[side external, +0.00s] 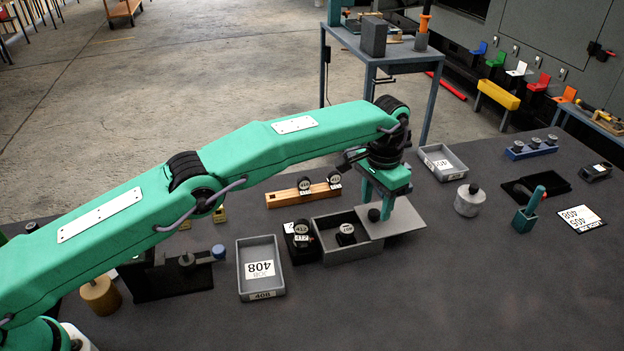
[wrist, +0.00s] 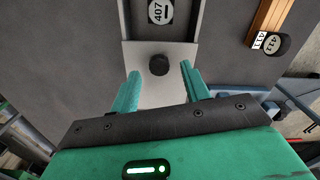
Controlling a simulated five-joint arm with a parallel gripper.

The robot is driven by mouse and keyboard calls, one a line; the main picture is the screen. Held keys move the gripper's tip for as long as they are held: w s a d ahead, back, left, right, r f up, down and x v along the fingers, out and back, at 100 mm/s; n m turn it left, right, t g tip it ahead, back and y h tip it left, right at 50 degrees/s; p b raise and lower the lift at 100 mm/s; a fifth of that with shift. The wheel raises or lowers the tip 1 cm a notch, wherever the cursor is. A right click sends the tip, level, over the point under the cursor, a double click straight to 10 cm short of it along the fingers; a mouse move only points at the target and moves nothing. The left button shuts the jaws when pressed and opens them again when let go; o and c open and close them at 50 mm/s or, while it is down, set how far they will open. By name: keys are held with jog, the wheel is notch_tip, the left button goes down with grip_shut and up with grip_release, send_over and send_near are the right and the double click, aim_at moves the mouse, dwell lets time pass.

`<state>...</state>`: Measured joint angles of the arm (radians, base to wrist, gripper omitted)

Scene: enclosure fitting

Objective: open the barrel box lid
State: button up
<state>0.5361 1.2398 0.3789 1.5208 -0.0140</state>
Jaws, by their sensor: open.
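The barrel box (side external: 352,249) is a grey open-topped box near the middle of the table. Its pale grey sliding lid (side external: 405,222) sticks out to the right, leaving much of the box uncovered. A dark barrel marked 407 (wrist: 160,12) shows inside. The lid's round black knob (wrist: 159,65) stands on the lid near the box side. My gripper (side external: 376,208) is open above the lid at the knob. In the wrist view, its green fingers (wrist: 160,73) lie on either side of the knob, with gaps between them and it.
A wooden rail (side external: 290,196) with dark labelled barrels lies behind the box. A grey tray marked 408 (side external: 242,270) and a black block with barrels (side external: 296,255) stand to the left. A grey canister (side external: 468,202) stands right of the lid. The front table area is clear.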

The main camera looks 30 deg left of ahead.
jog(key=shift+r, duration=1.3)
jog(key=s+d+r, duration=0.5)
jog(key=s+r, duration=0.2)
jog(key=s, duration=0.3)
jog(key=shift+d, duration=0.3)
jog(key=shift+s+a, duration=0.1)
jog(key=s+a+r+n+t, duration=0.15)
jog(key=a+r, duration=0.25)
jog(key=a, duration=0.4)
jog(key=s+a+r+h, duration=0.1)
jog(key=s+a+r, duration=0.1)
jog(key=a+r, duration=0.4)
jog(key=s+a+r+n+t, duration=0.1)
jog(key=s+a+r, duration=0.15)
jog(key=a, duration=0.65)
jog(key=s+a+f+n+t, duration=0.1)
jog(key=s+a+f, duration=0.1)
jog(key=s+a, duration=0.6)
jog(key=s+a+f+n+t+y, duration=0.1)
jog(key=s+a+f+n+t, duration=0.1)
jog(key=s+a, duration=0.6)
jog(key=s+f, duration=0.1)
jog(key=s, duration=0.2)
jog(key=shift+a+f, duration=0.35)
